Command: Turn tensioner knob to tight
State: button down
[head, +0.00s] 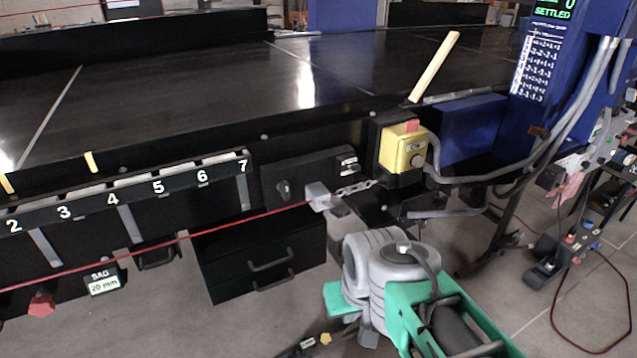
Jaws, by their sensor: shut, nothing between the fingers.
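A small dark knob (283,190) sits on a black plate (312,172) on the conveyor's front side. It looks like the tensioner knob, but I can read no tight or loose marks by it. A red cord (190,236) runs under the numbered rail to a pale block (318,198), joined by a chain (355,188) to a yellow switch box (403,147). A sign (103,282) reads "SAG 20 mm". My grey and green arm is at the lower right, apart from the knob. I cannot make out my gripper's fingers.
A black drawer unit (262,258) hangs below the plate. A red knob-like part (40,303) is at the lower left. A wooden handle (434,68) stands above the yellow box. Grey conduits (470,176) run at right. The floor in front of the drawers is largely clear.

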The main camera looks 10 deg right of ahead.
aim_at(283, 186)
jog(key=k, duration=0.5)
jog(key=u, duration=1.35)
jog(key=i, duration=0.6)
jog(key=z, duration=0.3)
